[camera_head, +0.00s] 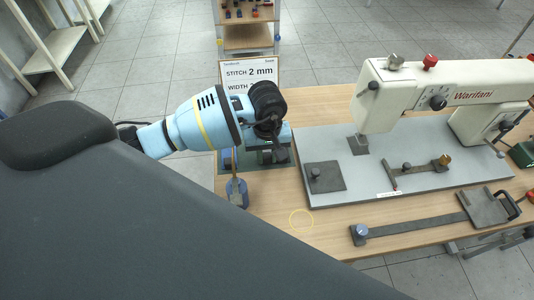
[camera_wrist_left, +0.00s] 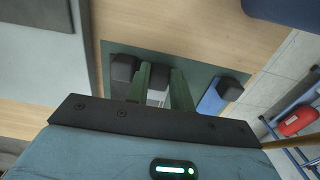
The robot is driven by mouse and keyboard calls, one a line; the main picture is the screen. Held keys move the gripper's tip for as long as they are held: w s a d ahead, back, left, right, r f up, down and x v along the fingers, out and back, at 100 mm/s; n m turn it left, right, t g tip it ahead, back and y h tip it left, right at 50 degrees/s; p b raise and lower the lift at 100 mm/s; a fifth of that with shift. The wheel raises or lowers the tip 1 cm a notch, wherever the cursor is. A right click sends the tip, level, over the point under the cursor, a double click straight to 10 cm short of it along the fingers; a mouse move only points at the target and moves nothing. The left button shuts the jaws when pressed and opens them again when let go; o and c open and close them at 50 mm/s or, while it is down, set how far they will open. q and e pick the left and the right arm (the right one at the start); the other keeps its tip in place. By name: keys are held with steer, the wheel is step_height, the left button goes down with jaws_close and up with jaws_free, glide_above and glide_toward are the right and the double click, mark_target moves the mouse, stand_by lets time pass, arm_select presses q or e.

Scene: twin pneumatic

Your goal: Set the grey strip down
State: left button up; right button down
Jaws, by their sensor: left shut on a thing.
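The strip is over a dark green mat (camera_wrist_left: 205,72), between a dark strip (camera_wrist_left: 122,72) and a blue strip (camera_wrist_left: 213,100). Whether it touches the mat cannot be told. In the head view my gripper hides most of the strip. My right gripper is not in view.
A cream sewing machine (camera_head: 445,90) stands on a grey plate (camera_head: 430,180) to the right. A sign (camera_head: 250,74) stands behind my gripper. A long metal bar (camera_head: 415,226) lies at the front right.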

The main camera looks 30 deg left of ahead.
arm_select(q)
steer(key=shift+f, duration=0.25)
steer(key=o, duration=1)
steer(key=shift+r, duration=0.1)
step_height(320, 180, up, 12)
steer(key=shift+r, duration=0.15)
